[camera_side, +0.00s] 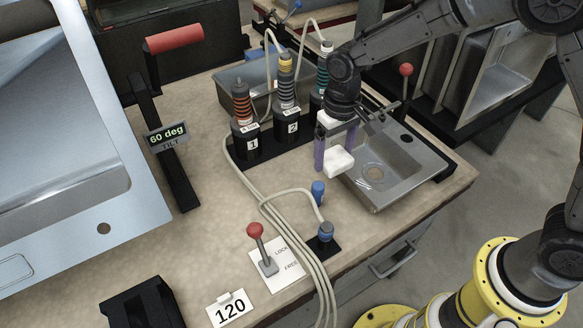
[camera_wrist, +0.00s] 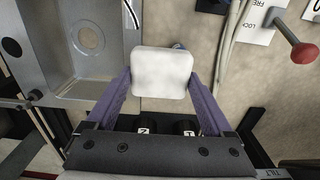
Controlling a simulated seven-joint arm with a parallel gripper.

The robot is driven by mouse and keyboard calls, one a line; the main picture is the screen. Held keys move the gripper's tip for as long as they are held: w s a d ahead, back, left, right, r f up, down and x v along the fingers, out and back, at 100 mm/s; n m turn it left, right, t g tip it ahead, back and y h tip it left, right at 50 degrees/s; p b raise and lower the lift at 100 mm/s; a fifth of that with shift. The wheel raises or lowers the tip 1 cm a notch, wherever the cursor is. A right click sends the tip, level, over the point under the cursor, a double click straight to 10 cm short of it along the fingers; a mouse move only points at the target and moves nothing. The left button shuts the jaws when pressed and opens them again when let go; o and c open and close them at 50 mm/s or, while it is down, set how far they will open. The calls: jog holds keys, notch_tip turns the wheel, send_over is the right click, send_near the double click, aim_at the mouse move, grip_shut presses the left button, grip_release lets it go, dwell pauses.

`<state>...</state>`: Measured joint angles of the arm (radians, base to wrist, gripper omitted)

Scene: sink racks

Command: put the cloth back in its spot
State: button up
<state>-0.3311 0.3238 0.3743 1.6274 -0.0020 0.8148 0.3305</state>
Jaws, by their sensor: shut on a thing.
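The cloth (camera_side: 339,162) is a small white, rounded pad. It also shows in the wrist view (camera_wrist: 162,72). My gripper (camera_side: 334,148) has two purple fingers and is shut on the cloth, one finger at each side of it in the wrist view. The cloth is held just left of the small steel sink (camera_side: 375,197) in the side view, seemingly above the bench top. I cannot tell its exact height. No marked spot for the cloth can be made out.
Numbered tool holders (camera_side: 247,146) stand behind my gripper. A blue peg (camera_side: 318,190), hoses (camera_side: 300,240) and a red-knobbed lever (camera_side: 256,235) lie in front. A large tilted sink (camera_side: 100,160) fills the left. Bare bench lies between lever and tilt handle.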

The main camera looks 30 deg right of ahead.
jog(key=w+a+f, duration=0.2)
jog(key=w+f, duration=0.1)
jog(key=w, duration=0.4)
send_over(291, 173)
jog(key=s, duration=0.1)
notch_tip(291, 173, down, 5)
jog(key=shift+d+r, duration=0.1)
jog(key=shift+d, duration=0.05)
jog(key=shift+w+f, duration=0.4)
jog(key=shift+f, duration=0.2)
jog(key=shift+w+f, duration=0.1)
jog(key=shift+f, duration=1.45)
jog(key=shift+f, duration=0.1)
jog(key=o, duration=1.2)
